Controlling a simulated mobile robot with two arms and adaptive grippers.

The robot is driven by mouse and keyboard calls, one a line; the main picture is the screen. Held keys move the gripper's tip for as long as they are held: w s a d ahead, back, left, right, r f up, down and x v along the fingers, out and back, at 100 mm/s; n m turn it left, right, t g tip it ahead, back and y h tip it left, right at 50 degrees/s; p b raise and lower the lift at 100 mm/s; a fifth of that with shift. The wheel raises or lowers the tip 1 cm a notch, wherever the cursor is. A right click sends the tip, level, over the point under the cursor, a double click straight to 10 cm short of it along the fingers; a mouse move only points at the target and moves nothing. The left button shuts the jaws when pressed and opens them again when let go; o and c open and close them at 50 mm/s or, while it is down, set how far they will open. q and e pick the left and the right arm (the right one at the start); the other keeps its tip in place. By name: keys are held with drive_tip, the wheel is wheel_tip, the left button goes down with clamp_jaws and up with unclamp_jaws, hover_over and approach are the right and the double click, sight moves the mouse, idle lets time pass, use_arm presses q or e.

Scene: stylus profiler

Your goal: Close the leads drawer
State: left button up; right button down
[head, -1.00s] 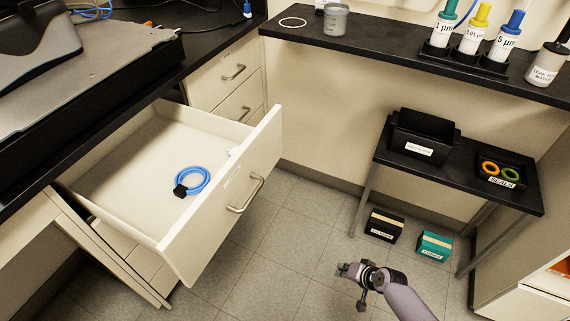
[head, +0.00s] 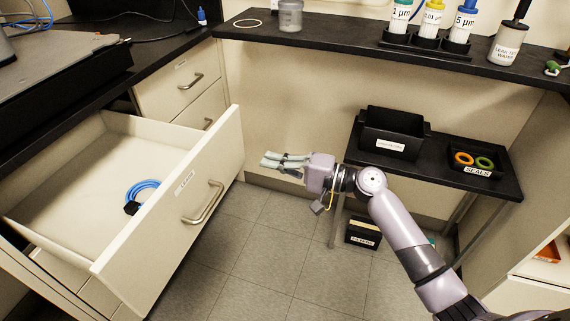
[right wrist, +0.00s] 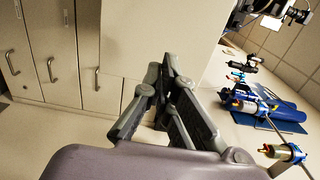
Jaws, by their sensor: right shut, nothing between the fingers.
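The leads drawer (head: 172,213) stands wide open in the head view, at left under the black counter. Its cream front has a small label and a metal bar handle (head: 203,203). A coiled blue lead (head: 140,193) with a black end lies inside it. My right gripper (head: 268,161) is shut and empty. It is to the right of the drawer front, apart from it, with its fingers pointing left. In the right wrist view the fingers (right wrist: 165,85) show close up with nothing held. My left gripper is not in view.
A black side table (head: 440,170) at right holds a black bin (head: 392,135) and a seals tray (head: 475,162). A box (head: 362,232) sits on the floor below it. Bottles in a rack (head: 428,42) stand on the back counter. The floor before the drawer is clear.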

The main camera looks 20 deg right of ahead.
sight(230, 152)
drive_tip(key=x, duration=0.8)
drive_tip(key=shift+w+a, duration=0.15)
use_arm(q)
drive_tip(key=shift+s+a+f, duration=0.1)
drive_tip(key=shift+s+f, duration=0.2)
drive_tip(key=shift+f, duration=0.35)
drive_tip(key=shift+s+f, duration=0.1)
